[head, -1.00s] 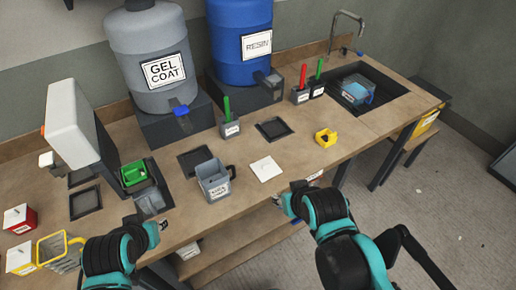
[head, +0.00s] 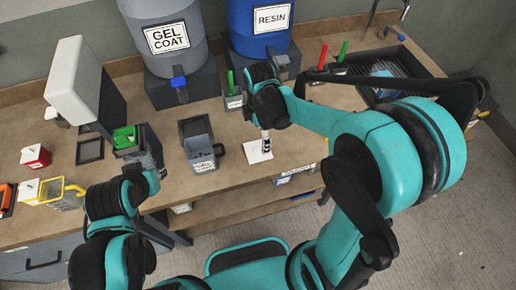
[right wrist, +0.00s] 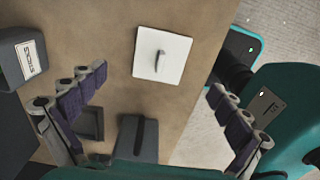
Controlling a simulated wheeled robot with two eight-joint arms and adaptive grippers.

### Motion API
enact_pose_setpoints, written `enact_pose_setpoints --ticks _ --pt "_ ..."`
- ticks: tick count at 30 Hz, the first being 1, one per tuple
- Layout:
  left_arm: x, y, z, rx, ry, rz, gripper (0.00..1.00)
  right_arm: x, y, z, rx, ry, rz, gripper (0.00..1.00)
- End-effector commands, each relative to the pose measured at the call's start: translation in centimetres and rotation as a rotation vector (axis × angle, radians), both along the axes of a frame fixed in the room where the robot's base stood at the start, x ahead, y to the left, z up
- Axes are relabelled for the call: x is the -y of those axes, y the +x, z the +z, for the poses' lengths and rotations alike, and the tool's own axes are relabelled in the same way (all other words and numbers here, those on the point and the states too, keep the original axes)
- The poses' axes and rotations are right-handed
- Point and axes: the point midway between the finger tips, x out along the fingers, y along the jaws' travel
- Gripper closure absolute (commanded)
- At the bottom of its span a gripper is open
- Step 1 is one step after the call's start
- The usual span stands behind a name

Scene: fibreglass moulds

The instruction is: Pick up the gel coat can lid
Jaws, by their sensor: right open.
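The gel coat can lid, a white square plate with a small upright handle, lies flat on the bench (head: 258,153); it shows whole in the right wrist view (right wrist: 150,68). My right gripper (head: 266,147) is over it with fingers pointing down. The grey gel coat can (head: 203,160) stands open to the left of the lid. My left gripper (head: 158,174) is near the bench's front edge at left; its jaws are unclear.
A grey stick holder (head: 233,103) stands behind the lid. The gel coat drum (head: 172,40) and the blue resin drum (head: 258,45) stand at the back.

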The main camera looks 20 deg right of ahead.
Motion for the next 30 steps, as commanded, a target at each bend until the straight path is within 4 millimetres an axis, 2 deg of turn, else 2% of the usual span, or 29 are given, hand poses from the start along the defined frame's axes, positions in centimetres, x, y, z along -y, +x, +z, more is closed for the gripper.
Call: enact_pose_setpoints --ticks 3,8,16,24,30 --pt "0.0 0.0 -0.7 0.000 0.000 0.000 0.71 -0.1 0.0 -1.7 -0.002 0.000 0.006 0.00" --pt "0.0 0.0 -1.3 0.000 0.000 0.000 0.71 -0.2 0.0 -3.0 -0.001 0.000 0.004 0.00" --pt "0.0 0.0 -3.1 0.000 0.000 0.000 0.71 -0.5 -0.1 -7.0 0.000 0.000 0.003 0.00" --pt "0.0 0.0 -3.0 0.000 0.000 0.000 0.71 -0.5 -0.2 -7.3 0.000 0.000 0.002 0.00" --pt "0.0 0.0 -3.0 0.000 0.000 0.000 0.71 -0.5 -0.2 -7.3 0.001 0.000 0.002 0.53"
